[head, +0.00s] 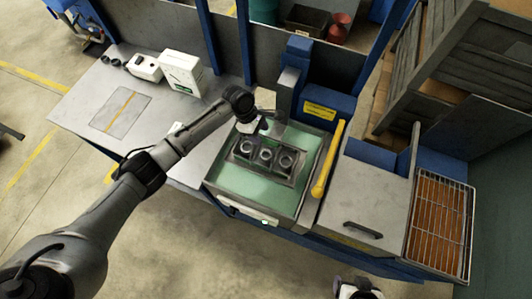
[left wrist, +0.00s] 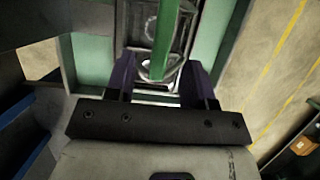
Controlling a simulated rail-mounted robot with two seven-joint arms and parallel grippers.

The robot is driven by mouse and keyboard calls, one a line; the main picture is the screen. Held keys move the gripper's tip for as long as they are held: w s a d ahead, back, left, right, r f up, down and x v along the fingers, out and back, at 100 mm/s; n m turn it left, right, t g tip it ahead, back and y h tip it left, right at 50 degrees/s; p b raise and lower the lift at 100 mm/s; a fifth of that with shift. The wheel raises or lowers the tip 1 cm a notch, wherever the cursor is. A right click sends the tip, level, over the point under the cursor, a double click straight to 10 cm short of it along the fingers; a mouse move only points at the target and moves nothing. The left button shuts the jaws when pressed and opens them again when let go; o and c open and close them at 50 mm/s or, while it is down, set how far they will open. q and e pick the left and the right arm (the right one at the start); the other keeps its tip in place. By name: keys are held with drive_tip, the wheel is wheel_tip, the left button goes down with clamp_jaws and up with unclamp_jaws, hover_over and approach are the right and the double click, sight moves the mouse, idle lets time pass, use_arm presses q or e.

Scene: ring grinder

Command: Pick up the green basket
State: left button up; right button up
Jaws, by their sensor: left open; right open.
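A dark basket (head: 266,158) with several ring-shaped parts sits in the green-floored basin of the machine in the head view. In the left wrist view a green bar (left wrist: 166,35) runs above the basket (left wrist: 151,20), and rings show beneath it. My left gripper (head: 250,128) is over the far left end of the basket. In the left wrist view its two purple fingers (left wrist: 160,78) are apart, with the green bar's near end between them. I cannot tell if they touch it. Part of my right gripper (head: 357,288) shows at the bottom edge, away from the basket.
A blue machine column (head: 290,85) stands close behind the basket. A yellow bar (head: 328,160) borders the basin on the right. Beyond it are a grey lidded box (head: 367,195) and a wire rack (head: 438,225). A grey table (head: 75,105) with white boxes lies left.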

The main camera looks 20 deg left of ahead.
sight(266, 140)
use_arm(q)
drive_tip(key=d+f, duration=0.2)
drive_tip(key=shift+s+f, duration=0.1)
drive_tip(key=shift+f, duration=0.3)
drive_tip(key=shift+x, duration=0.75)
drive_tip(key=shift+c, duration=0.4)
clamp_jaws()
drive_tip(key=shift+r+p, duration=0.1)
drive_tip(key=shift+p, duration=0.2)
